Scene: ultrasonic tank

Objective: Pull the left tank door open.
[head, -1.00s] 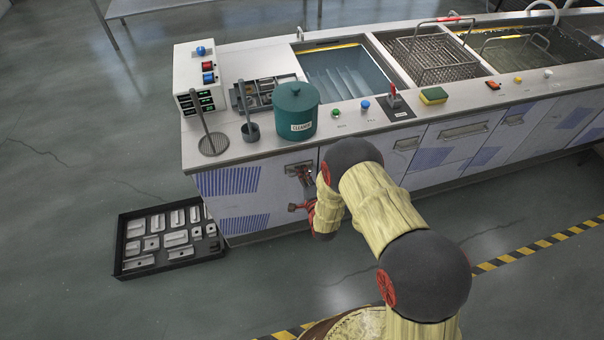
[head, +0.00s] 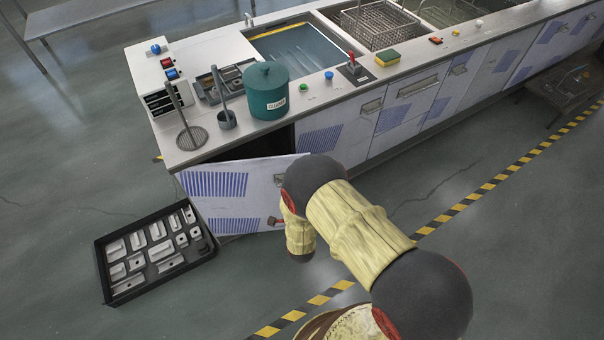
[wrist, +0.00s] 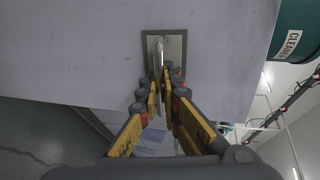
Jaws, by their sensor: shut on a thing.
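The left tank door (head: 215,197), white with blue striped patches, stands partly open in the head view, hinged at its left edge. A dark gap shows above and behind it. In the wrist view the door (wrist: 95,45) fills much of the picture, with its handle (wrist: 160,50) in a square recessed plate. My gripper (wrist: 161,82) is shut on the handle, its yellow-sided fingers on either side of the bar. In the head view my arm hides most of the gripper and part of the door's right side.
A black tray of metal parts (head: 104,272) lies on the floor close to the left of the door. A green canister (head: 268,100) stands on the counter above. The floor in front, with a yellow-black stripe (head: 455,212), is clear.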

